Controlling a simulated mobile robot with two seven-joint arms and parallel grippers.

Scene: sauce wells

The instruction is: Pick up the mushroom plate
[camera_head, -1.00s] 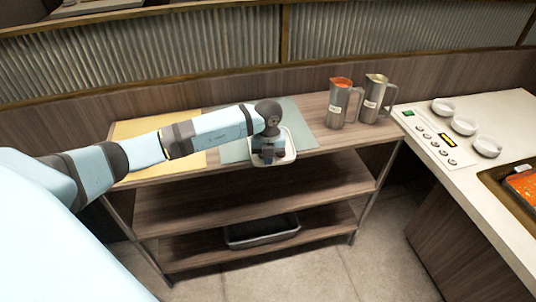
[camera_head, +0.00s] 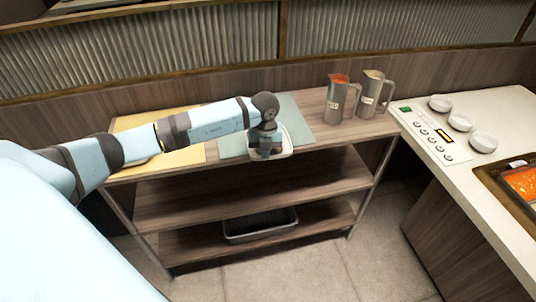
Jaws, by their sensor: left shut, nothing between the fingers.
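A white plate (camera_head: 287,149) with a raised rim sits on the grey-green mat at the front edge of the shelf top. Its contents are mostly hidden by my arm, so I cannot tell whether mushrooms are in it. My left gripper (camera_head: 264,155) is over the plate's left part, pointing down, with its fingers shut. Nothing shows held between them. Whether the fingertips touch the plate cannot be made out. My right gripper is not in view.
A yellow mat (camera_head: 185,157) and a grey-green mat (camera_head: 298,117) lie on the wooden shelf (camera_head: 320,160). Two metal jugs (camera_head: 336,100) stand at its right. A dark bin (camera_head: 260,226) is on the bottom shelf. A counter with white bowls (camera_head: 461,122) is at right.

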